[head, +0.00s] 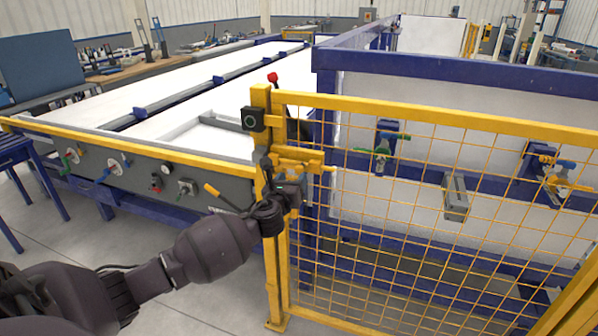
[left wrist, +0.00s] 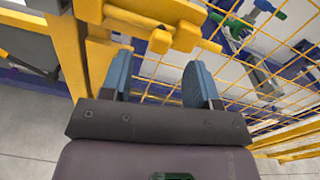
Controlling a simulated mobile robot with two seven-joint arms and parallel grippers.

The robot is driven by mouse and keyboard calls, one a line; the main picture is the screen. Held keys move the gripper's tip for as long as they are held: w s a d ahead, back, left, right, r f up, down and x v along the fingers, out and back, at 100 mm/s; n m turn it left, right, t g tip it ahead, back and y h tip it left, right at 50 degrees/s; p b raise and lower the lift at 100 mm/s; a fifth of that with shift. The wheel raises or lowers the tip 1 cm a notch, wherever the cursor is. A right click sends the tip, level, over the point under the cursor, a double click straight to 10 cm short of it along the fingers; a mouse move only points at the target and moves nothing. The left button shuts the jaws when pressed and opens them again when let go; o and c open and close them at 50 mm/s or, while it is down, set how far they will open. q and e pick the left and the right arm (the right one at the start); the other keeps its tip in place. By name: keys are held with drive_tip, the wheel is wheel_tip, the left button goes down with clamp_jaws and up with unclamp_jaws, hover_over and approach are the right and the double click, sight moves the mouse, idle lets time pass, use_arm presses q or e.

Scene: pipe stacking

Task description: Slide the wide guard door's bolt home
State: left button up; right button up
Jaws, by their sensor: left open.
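The wide guard door (head: 440,200) is a yellow wire-mesh panel in a yellow frame, on the right of the head view. It stands beside a yellow post (head: 271,290). The yellow bolt assembly (head: 298,155) is at the door's upper left edge near the post. In the left wrist view the bolt's yellow block and knob (left wrist: 160,41) fill the top, with a thin rod end at their right. My left gripper (head: 287,182) is just below the bolt. Its blue fingers (left wrist: 158,65) are apart, with nothing visibly held between them. Whether they touch the bolt is unclear.
A black switch box (head: 253,119) is on the post, under a red knob (head: 273,77). A grey panel with valves and a yellow lever (head: 212,190) lies to the left. Behind the mesh are valves and a grey box (head: 455,196). The floor below is clear.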

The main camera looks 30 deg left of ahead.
sight(298, 171)
use_arm(q)
drive_tip(key=shift+b+x, duration=0.3)
drive_tip(key=shift+x, duration=2.65)
drive_tip(key=shift+c, duration=0.3)
clamp_jaws()
